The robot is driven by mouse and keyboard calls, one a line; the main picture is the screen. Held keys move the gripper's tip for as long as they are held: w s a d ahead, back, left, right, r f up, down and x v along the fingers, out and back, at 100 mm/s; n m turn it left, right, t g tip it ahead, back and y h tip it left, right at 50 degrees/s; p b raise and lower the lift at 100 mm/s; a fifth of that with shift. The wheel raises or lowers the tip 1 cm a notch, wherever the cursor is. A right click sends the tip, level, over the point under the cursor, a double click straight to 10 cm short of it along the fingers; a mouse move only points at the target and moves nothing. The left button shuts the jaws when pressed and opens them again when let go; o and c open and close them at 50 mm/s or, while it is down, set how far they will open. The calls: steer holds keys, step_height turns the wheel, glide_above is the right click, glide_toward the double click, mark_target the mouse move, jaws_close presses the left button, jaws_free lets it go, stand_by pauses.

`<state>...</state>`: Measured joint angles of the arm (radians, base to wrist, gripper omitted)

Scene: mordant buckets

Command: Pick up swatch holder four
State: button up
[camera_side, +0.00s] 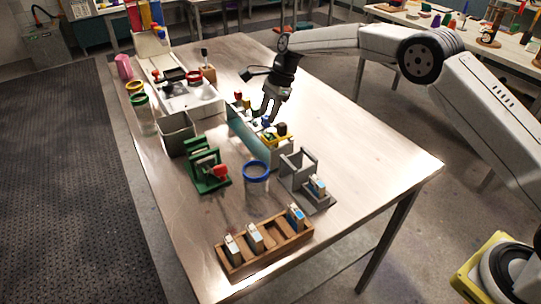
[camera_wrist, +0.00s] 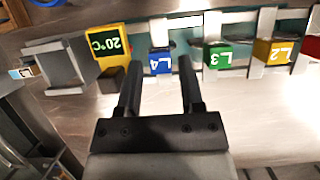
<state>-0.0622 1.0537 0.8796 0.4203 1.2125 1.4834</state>
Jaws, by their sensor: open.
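Swatch holder four is a blue block labelled L4 (camera_wrist: 161,61), upside down in the wrist view; a small blue patch of it shows in the side view (camera_side: 266,121). It sits at the rail of a long, pale-walled bath (camera_side: 238,124). My gripper (camera_wrist: 158,66) is open, with its two dark fingers on either side of the blue block in the wrist view. In the side view my gripper (camera_side: 268,112) points down just above the block. I cannot tell whether the fingers touch it.
A green L3 block (camera_wrist: 218,56), a yellow L2 block (camera_wrist: 275,52) and a red one (camera_wrist: 312,47) stand along the same rail. A yellow 20°C display (camera_wrist: 110,45) is close beside L4. A blue-rimmed beaker (camera_side: 256,171) and wooden rack (camera_side: 268,251) stand nearer the front.

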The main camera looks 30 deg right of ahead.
mark_target(266, 132)
steer(key=shift+x, duration=2.15)
jaws_close()
